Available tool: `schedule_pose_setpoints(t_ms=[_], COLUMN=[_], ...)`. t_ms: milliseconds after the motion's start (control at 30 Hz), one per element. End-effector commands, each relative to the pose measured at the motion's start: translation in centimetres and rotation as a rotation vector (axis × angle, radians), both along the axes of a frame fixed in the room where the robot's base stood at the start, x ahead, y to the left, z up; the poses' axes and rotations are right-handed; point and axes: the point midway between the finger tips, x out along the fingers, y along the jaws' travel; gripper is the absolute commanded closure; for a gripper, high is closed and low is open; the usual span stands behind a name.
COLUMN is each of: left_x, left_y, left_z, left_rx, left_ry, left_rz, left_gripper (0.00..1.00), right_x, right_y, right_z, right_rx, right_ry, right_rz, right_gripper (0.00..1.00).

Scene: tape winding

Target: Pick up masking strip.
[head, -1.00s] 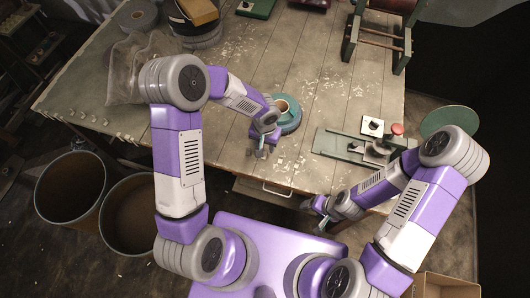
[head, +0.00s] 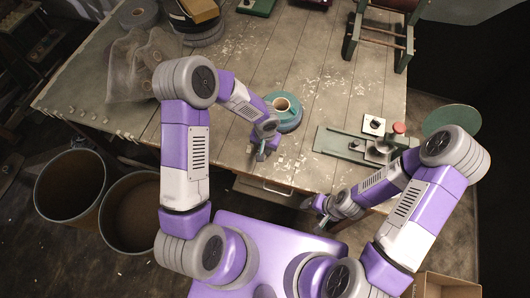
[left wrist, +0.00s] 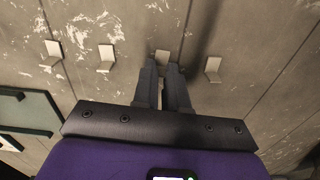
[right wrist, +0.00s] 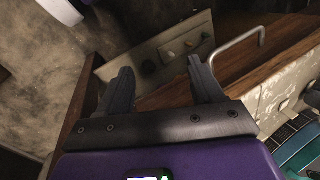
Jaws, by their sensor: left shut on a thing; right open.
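The masking strips are small pale tabs along the front edge of the table. In the left wrist view, one strip (left wrist: 162,56) shows between and just past the fingertips of my left gripper (left wrist: 161,70), which is shut on it; the fingers hide part of the strip. Other strips stand apart to the left (left wrist: 106,57) and right (left wrist: 213,68). In the head view my left gripper (head: 262,154) is at the table's front edge, below the teal roll. My right gripper (right wrist: 160,66) is open and empty, in front of the table; it also shows in the head view (head: 322,221).
A teal disc (head: 293,121) with a tan roll core (head: 283,105) sits behind my left gripper. A green fixture with a red knob (head: 398,128) stands to the right. A drawer handle (right wrist: 241,45) is near my right gripper. Two bins (head: 68,188) stand at left.

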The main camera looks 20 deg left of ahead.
Motion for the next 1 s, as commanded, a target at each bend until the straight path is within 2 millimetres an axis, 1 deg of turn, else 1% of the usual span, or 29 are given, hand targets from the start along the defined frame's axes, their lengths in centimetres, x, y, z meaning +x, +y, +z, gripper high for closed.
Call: schedule_pose_setpoints(t_ms=[267, 367, 467, 700, 800, 900, 1000], left_x=[0.0, 0.0, 0.1, 0.1, 0.0, 0.0, 0.0], left_y=[0.0, 0.0, 0.0, 0.0, 0.0, 0.0, 0.0], left_z=[0.0, 0.3, 1.5, 6.5, 8.2, 9.3, 9.9], left_rx=[0.000, 0.000, 0.001, -0.001, 0.000, 0.001, 0.000], left_ry=[0.000, -0.001, -0.003, -0.005, -0.003, -0.002, -0.001], left_rz=[0.000, 0.000, 0.001, 0.002, 0.000, 0.000, 0.000], left_gripper=[1.00, 1.00, 1.00, 1.00, 1.00, 1.00, 1.00], right_x=[0.0, 0.0, 0.0, 0.0, 0.0, 0.0, 0.0], right_y=[0.0, 0.0, 0.0, 0.0, 0.0, 0.0, 0.0], right_z=[0.0, 0.1, 0.3, 1.2, 1.5, 1.6, 1.7], right_rx=[0.000, 0.000, 0.000, 0.000, 0.000, 0.000, 0.000], right_ry=[0.000, 0.000, 0.000, 0.000, 0.000, 0.000, 0.000], right_rz=[0.000, 0.000, 0.000, 0.000, 0.000, 0.000, 0.000], right_gripper=[0.34, 0.34, 0.34, 0.34, 0.34, 0.34, 0.34])
